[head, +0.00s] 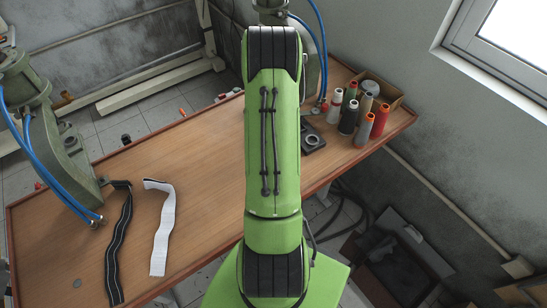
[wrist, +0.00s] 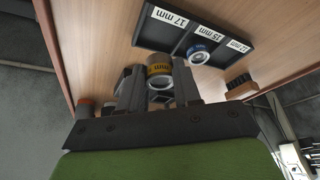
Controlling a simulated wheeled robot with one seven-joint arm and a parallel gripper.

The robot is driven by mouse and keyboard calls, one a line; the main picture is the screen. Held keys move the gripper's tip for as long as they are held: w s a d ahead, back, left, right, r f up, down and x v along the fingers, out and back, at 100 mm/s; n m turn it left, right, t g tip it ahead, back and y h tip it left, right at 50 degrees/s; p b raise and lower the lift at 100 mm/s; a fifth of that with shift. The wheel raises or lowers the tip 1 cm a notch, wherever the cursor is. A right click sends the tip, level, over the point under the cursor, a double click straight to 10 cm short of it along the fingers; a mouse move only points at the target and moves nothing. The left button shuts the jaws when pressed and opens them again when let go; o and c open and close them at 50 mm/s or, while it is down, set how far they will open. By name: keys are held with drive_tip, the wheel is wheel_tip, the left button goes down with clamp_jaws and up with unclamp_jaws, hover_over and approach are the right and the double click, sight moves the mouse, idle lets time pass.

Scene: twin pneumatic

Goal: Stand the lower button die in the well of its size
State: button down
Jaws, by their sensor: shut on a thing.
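My gripper (wrist: 158,88) is shut on a short metal cylinder, the die with a yellow band (wrist: 160,70), marked "mm"; its number cannot be read. The dark tray (wrist: 142,38) lies beyond it, with labels 17 mm, 15 mm and 12 mm upside down in the wrist view. The held die appears apart from the tray, on its near side. A blue-banded die (wrist: 198,54) stands at the tray, near the 15 mm label; its exact well is unclear. In the head view my arm hides the gripper and part of the tray (head: 319,147).
Several thread spools (head: 349,117) and a cardboard box (head: 392,92) stand right of the tray. A brown block (wrist: 239,83) lies near it. A green press (head: 50,130) stands left. A black strip (head: 119,240) and white strip (head: 162,225) lie on the wooden table (head: 205,190).

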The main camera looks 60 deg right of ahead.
drive_tip(key=f, duration=0.5)
drive_tip(key=shift+w+d, duration=0.1)
drive_tip(key=shift+w, duration=0.2)
drive_tip(key=shift+f, duration=0.1)
drive_tip(key=shift+s, duration=0.15)
